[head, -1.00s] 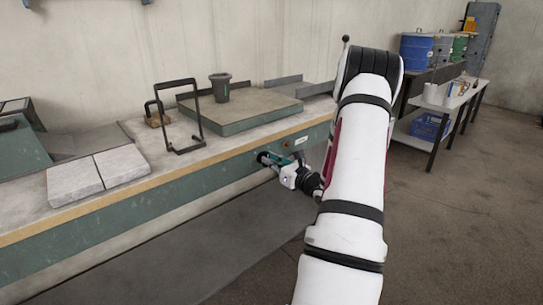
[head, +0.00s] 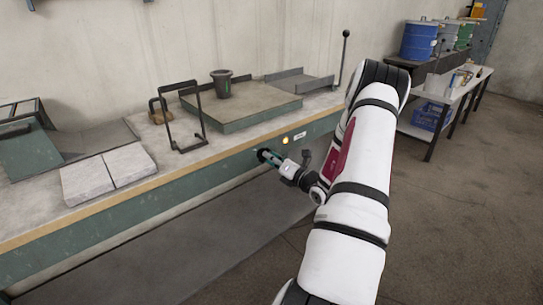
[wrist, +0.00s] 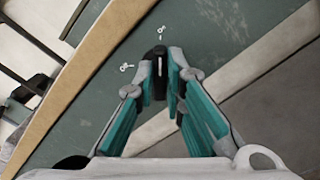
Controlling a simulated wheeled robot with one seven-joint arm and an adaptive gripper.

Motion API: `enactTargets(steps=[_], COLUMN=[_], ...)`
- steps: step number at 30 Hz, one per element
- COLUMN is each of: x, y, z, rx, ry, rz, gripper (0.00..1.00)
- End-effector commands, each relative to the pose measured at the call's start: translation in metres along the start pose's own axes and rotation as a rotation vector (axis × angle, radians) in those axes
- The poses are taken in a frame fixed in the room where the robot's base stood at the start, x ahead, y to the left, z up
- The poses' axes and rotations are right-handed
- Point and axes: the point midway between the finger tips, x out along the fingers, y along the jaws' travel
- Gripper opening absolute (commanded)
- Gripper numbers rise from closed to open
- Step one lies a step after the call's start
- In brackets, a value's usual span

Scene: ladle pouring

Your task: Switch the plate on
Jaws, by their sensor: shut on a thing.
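The plate (head: 245,113) is a flat grey-green block on the workbench, with a dark cup (head: 221,84) standing on it. A black switch knob (wrist: 159,58) with a white line is on the bench's green front panel. My gripper (head: 267,157) is at that panel, and in the wrist view (wrist: 160,85) its teal fingers are closed on the knob from both sides. The knob's white line points roughly up in the wrist view. Small white symbols (wrist: 126,67) are on the panel around it. A lamp (head: 285,140) beside a white label on the panel glows yellow.
A black wire frame (head: 183,117) stands left of the plate. Two pale slabs (head: 109,172) lie farther left on the bench. A lever with a black ball (head: 346,33) rises at the bench's right end. The floor to the right is open.

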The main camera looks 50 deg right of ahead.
Motion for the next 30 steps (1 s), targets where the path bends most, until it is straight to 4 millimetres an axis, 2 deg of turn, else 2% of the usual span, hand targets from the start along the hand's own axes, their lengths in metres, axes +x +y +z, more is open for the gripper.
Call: enactTargets(steps=[16, 17, 19, 30], x=[-0.0004, -0.0004, -0.0003, -0.0033], y=[-0.0008, -0.0008, -0.0008, -0.0008], z=[-0.0010, -0.0009, -0.0009, 0.0001], rx=[0.026, 0.026, 0.026, 0.024], ry=[0.001, 0.001, 0.001, 0.000], rz=[-0.002, -0.002, -0.002, -0.001], gripper=[0.00, 0.15, 0.31, 0.31])
